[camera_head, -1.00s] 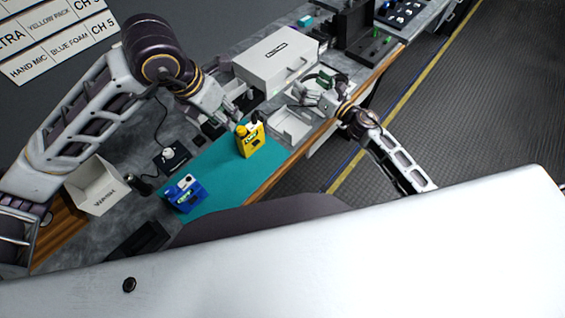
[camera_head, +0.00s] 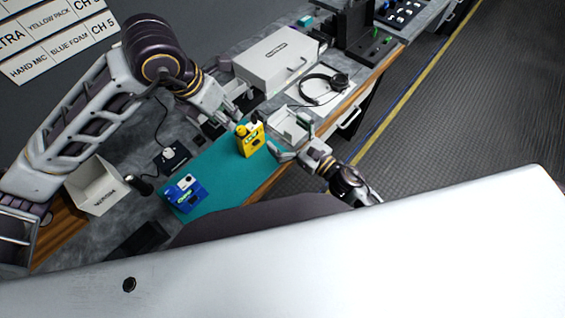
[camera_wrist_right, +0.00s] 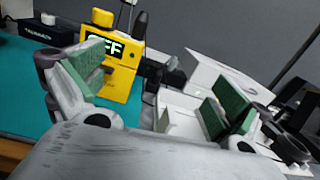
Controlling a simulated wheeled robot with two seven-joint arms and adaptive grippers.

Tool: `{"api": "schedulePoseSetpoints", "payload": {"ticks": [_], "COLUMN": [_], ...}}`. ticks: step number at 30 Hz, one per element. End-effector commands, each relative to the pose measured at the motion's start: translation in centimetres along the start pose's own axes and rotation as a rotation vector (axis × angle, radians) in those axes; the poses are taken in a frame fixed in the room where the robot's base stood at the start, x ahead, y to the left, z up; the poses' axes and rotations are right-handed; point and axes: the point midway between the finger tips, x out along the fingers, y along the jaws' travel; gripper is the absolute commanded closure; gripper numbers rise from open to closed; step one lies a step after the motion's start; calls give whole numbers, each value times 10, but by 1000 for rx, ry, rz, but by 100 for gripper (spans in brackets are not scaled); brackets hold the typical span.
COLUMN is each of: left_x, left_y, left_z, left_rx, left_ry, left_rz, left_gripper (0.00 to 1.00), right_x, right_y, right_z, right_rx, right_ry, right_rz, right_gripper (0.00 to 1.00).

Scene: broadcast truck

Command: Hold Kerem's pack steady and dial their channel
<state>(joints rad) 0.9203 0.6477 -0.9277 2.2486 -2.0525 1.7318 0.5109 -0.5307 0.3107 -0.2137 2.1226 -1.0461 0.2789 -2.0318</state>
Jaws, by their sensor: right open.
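A yellow pack (camera_head: 251,141) with a round yellow knob on top stands upright on the teal mat (camera_head: 222,160). In the right wrist view the yellow pack (camera_wrist_right: 122,78) shows a display with the letters "FF", partly covered by a finger. A blue pack (camera_head: 184,193) sits on the mat nearer the left. My left gripper (camera_head: 236,114) is close behind the yellow pack; its fingertips and any contact are unclear. My right gripper (camera_head: 289,141) is open and empty, right of the yellow pack. Its green-padded fingers also show in the right wrist view (camera_wrist_right: 154,92).
A white open tray (camera_head: 291,122) lies just beyond my right gripper. Headphones (camera_head: 325,88) lie on a white panel. A white box (camera_head: 278,58) stands behind. A white bin (camera_head: 93,187) is at the left. A wall sign (camera_head: 60,40) lists packs and channels.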

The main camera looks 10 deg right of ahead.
Motion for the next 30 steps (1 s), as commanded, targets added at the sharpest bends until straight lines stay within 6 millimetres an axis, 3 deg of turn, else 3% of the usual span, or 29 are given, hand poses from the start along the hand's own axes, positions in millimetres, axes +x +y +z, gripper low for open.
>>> {"api": "schedulePoseSetpoints", "payload": {"ticks": [15, 30], "left_x": [0, 0], "left_y": [0, 0], "left_z": [0, 0], "left_rx": [0, 0], "left_ry": [0, 0], "left_rz": [0, 0], "left_gripper": [64, 64], "right_x": [-46, -55], "right_y": [60, 70], "right_z": [-21, -24], "right_rx": [75, 91], "right_ry": [54, 63], "right_rz": [8, 10], "right_gripper": [0, 0]}}
